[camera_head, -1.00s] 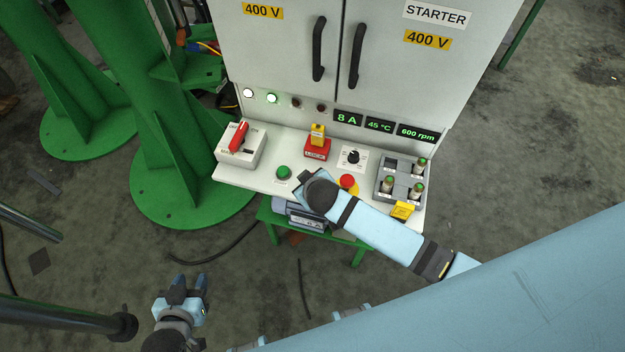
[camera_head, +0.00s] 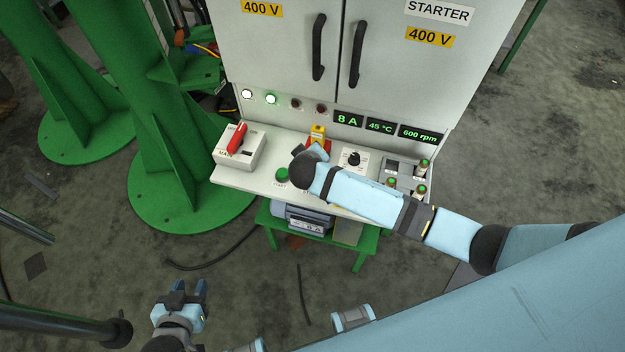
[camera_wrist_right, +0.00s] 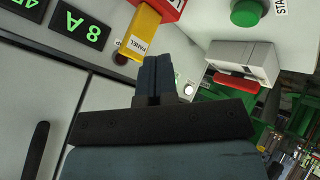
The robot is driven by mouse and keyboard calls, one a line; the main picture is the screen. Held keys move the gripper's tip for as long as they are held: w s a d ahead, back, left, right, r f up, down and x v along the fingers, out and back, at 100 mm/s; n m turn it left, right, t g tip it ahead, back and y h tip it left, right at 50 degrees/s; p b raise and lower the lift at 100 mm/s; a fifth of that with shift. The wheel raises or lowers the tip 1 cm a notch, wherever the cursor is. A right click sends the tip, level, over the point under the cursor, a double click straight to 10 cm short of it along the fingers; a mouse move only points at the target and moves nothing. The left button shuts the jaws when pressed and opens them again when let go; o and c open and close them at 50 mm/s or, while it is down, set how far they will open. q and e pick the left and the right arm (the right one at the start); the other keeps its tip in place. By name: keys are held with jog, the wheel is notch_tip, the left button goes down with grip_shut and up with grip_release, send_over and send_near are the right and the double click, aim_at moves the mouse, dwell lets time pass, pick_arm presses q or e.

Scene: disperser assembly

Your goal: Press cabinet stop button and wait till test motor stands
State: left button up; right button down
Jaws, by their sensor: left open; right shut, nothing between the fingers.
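The red stop button on its yellow base is hidden behind my right arm in the head view. The starter cabinet (camera_head: 283,60) has a control shelf with a green start button (camera_head: 282,175). The speed display (camera_head: 420,134) reads 600 rpm. A blue-grey motor-like unit (camera_head: 303,217) sits below the shelf; its motion cannot be told. My right gripper (camera_head: 318,150) is over the shelf near the red lock box (camera_head: 327,143). In the right wrist view, its fingers (camera_wrist_right: 153,62) are shut and empty, beside a yellow panel key tag (camera_wrist_right: 139,35). My left gripper (camera_head: 187,286) is open and empty, low over the floor.
A red-handled switch box (camera_head: 238,150) is on the shelf's left and a black knob (camera_head: 353,158) on its right. The white and green lamps (camera_head: 271,99) are lit. Green columns (camera_head: 160,150) stand left.

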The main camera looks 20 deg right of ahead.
notch_tip(320, 180, down, 7)
jog(key=b, duration=0.5)
jog(key=shift+f+b, duration=0.1)
jog(key=shift+b, duration=0.3)
jog(key=shift+f, duration=0.35)
dwell(0.8)
jog(key=shift+f, duration=0.45)
jog(key=shift+f+b, duration=0.75)
jog(key=shift+f, duration=0.15)
dwell(1.0)
jog(key=shift+r, duration=0.1)
jog(key=shift+r+p, duration=1.25)
